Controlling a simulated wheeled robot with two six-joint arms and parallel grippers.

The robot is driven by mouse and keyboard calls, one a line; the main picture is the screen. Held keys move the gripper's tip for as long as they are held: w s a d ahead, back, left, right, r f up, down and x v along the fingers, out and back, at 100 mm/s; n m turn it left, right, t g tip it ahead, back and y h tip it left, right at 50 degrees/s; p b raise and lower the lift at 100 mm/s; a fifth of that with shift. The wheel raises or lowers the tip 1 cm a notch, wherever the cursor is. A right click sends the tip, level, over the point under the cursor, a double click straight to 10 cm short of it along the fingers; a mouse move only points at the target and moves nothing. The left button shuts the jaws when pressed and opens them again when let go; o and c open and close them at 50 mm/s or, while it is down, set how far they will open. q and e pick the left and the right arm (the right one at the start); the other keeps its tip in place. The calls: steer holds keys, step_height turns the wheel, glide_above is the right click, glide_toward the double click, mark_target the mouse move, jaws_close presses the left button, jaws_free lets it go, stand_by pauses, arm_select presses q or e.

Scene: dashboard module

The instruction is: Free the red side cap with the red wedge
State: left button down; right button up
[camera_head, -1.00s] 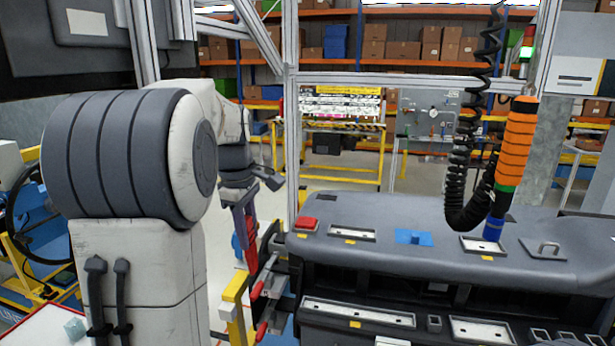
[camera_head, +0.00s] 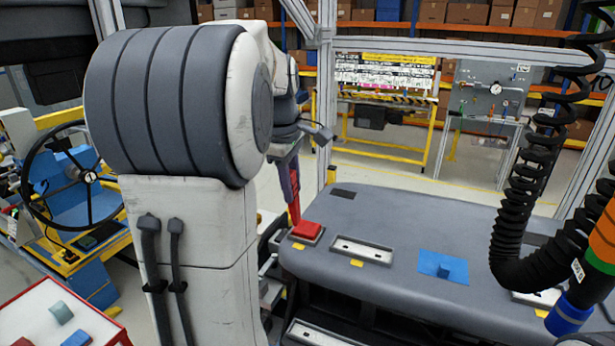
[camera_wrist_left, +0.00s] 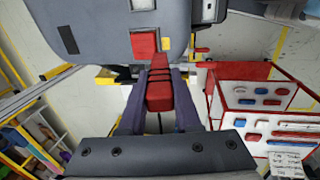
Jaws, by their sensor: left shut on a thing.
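The red side cap (camera_head: 307,231) sits on the left end of the grey dashboard module, above a small yellow label. In the left wrist view the red side cap (camera_wrist_left: 144,46) is just beyond the wedge. My left gripper (camera_head: 292,180) is shut on the red wedge (camera_head: 294,203), which points down at the cap's far left edge. The wedge (camera_wrist_left: 159,88) lies between the fingers (camera_wrist_left: 157,112) in the left wrist view. Its tip is close to the cap; I cannot tell whether they touch. My right gripper is not in view.
A black coiled hose with an orange tool (camera_head: 603,240) hangs at the right. A red-rimmed tray (camera_head: 55,315) with small parts is at lower left.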

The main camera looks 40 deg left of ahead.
mark_target(294, 212)
arm_select(q)
steer(key=shift+f+b, duration=0.3)
steer(key=shift+f, duration=0.05)
step_height(294, 212, down, 4)
steer(key=b, duration=0.4)
steer(key=shift+w+d+f, duration=0.1)
steer(key=shift+w+f, duration=0.05)
steer(key=shift+f+b, duration=0.45)
steer(key=shift+f, duration=0.1)
stand_by(0.4)
step_height(294, 212, up, 7)
steer(key=p, duration=0.6)
steer(key=shift+p, duration=0.4)
stand_by(0.4)
